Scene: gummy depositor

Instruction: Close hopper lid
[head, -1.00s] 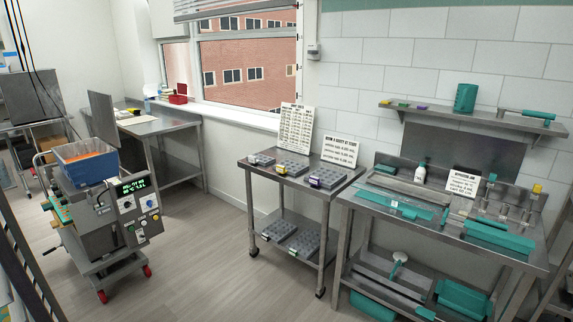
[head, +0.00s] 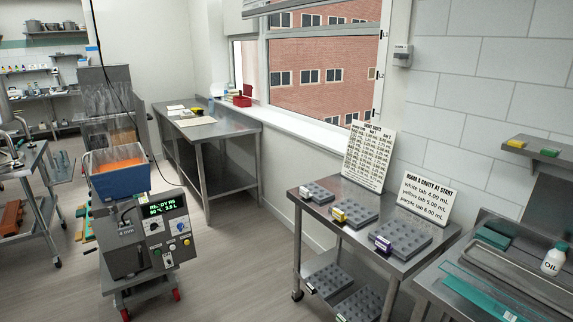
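The depositor (head: 150,238) stands on a wheeled cart at the left of the head view. Its blue hopper (head: 122,182) is open at the top and shows an orange mass (head: 118,165) inside. A grey metal panel, which looks like the hopper lid (head: 104,90), stands upright behind the hopper opening. Its lower part looks brownish, perhaps a reflection. Where it meets the hopper is not clear. Neither of my grippers is in view.
A steel table (head: 225,130) stands behind the depositor by the window. A rack (head: 318,210) with several grey moulds and two signs stands to the right. A bench (head: 20,180) is at the far left. The floor between depositor and rack is clear.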

